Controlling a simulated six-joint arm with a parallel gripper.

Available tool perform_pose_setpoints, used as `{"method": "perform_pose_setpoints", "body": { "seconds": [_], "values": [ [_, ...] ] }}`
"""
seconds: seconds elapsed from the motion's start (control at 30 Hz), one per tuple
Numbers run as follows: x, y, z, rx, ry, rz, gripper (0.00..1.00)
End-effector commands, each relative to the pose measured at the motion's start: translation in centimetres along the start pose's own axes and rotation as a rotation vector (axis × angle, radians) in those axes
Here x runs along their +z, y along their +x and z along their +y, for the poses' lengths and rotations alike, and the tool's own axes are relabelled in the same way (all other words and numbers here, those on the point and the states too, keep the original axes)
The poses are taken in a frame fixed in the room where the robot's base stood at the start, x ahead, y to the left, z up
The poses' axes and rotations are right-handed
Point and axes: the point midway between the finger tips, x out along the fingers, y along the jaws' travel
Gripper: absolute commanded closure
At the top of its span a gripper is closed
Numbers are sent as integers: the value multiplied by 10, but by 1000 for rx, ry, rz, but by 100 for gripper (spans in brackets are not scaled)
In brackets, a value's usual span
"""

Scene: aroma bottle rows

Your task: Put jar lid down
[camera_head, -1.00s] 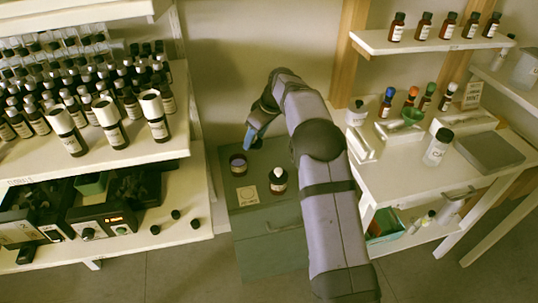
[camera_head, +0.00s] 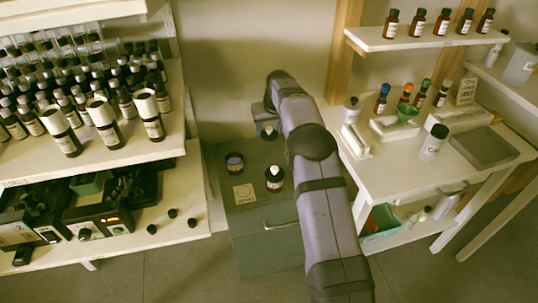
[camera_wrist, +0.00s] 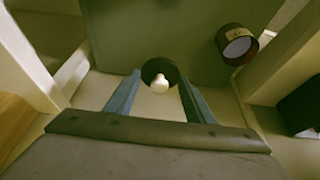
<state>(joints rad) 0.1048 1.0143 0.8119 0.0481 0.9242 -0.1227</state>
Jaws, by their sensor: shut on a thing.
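The jar lid (camera_wrist: 151,69), dark and round with a pale knob, is between the fingers of my gripper (camera_wrist: 160,76) in the wrist view. The gripper is shut on it. In the head view the lid (camera_head: 268,133) shows at the back of the green cabinet top, and the arm hides most of the gripper. Whether the lid touches the cabinet, I cannot tell. The open brown jar (camera_head: 235,162) stands to the left and nearer the front; it also shows at upper right in the wrist view (camera_wrist: 238,44).
Shelves of bottles stand at left (camera_head: 100,160). A white table (camera_head: 385,180) with bottles and trays is at right.

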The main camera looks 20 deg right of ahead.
Motion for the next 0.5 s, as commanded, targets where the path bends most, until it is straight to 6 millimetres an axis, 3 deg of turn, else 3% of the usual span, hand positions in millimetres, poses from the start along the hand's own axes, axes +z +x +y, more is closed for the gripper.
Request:
{"method": "perform_pose_setpoints", "body": {
  "seconds": [0.33,0.5],
  "values": [
    [20,45,0,-1,-3,-5,72],
    [23,55,0,-1,-3,-1,72]
  ]
}}
